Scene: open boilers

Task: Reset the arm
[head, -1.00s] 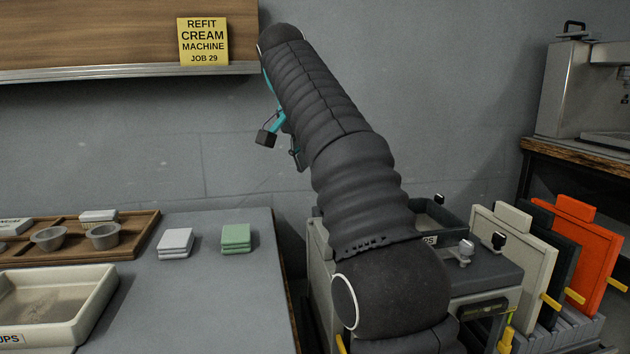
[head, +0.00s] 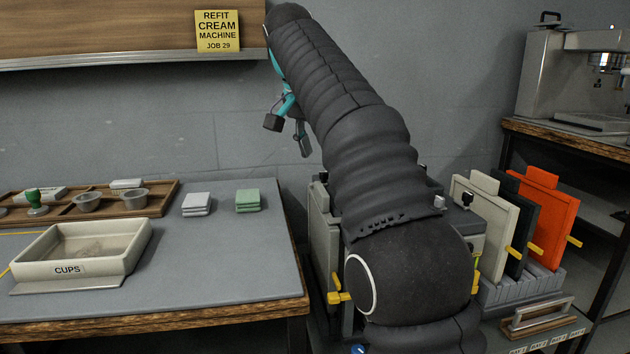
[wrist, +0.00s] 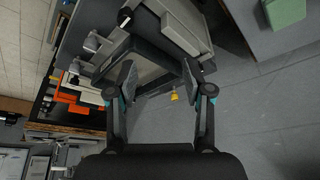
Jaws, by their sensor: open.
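My arm rises from the lower middle of the head view and leans up and to the left. My gripper (head: 288,135) hangs near the arm's upper end, partly hidden behind it. In the wrist view my gripper (wrist: 158,82) shows two dark pads spread apart with nothing between them. The grey machine (wrist: 140,65) lies beyond the pads, with a small yellow part (wrist: 175,96) seen between them. In the head view the machine (head: 325,240) is mostly hidden behind my arm.
On the left bench (head: 240,275) are a tray labelled CUPS (head: 50,245), a wooden tray (head: 165,200), white cloths (head: 196,204) and green cloths (head: 248,201). At right stand upright panels, including an orange one (head: 548,215), and a steel coffee machine (head: 550,80).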

